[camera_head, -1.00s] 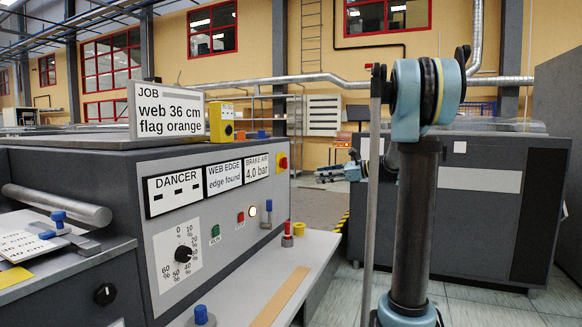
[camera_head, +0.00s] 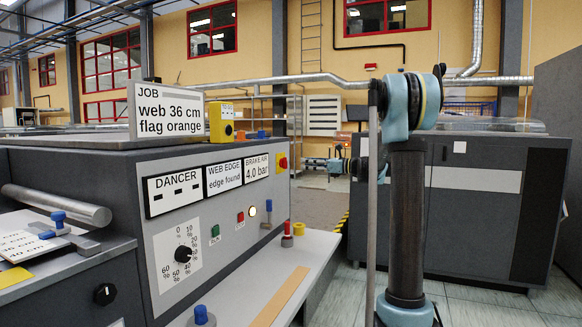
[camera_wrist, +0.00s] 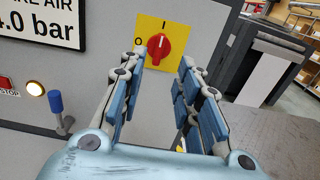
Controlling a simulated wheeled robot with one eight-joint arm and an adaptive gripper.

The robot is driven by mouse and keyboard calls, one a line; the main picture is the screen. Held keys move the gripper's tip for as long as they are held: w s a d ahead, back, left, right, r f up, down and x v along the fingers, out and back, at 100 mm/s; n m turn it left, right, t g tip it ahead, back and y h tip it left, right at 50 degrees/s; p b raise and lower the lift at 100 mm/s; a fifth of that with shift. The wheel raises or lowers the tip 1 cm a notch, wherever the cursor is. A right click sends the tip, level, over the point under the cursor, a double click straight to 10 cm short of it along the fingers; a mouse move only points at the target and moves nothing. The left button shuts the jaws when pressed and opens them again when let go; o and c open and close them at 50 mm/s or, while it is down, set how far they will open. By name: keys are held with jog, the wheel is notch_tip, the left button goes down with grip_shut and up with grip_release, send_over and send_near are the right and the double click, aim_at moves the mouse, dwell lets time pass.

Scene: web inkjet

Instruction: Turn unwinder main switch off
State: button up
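The main switch is a red rotary knob (camera_wrist: 158,47) on a yellow plate marked I at the top and O at the left. Its white mark points up, roughly towards the I. In the head view the switch (camera_head: 282,162) sits at the right end of the grey unwinder panel. My gripper (camera_wrist: 164,60) is open and empty, its fingers on either side of the knob in the picture. The fingertips look short of the knob; I see no contact. In the head view my gripper (camera_head: 318,163) is small, to the right of the switch.
A blue-handled lever (camera_wrist: 56,103), a lit lamp (camera_wrist: 35,88) and a red stop button (camera_wrist: 7,83) lie left of the switch. The brake air display (camera_head: 256,166) is beside it. A light ledge (camera_head: 300,262) runs below the panel. The space right of the panel's end is open.

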aim_at(284, 163)
jog(key=x, duration=0.8)
jog(key=shift+a, duration=0.4)
jog(key=shift+w, duration=0.15)
grip_shut()
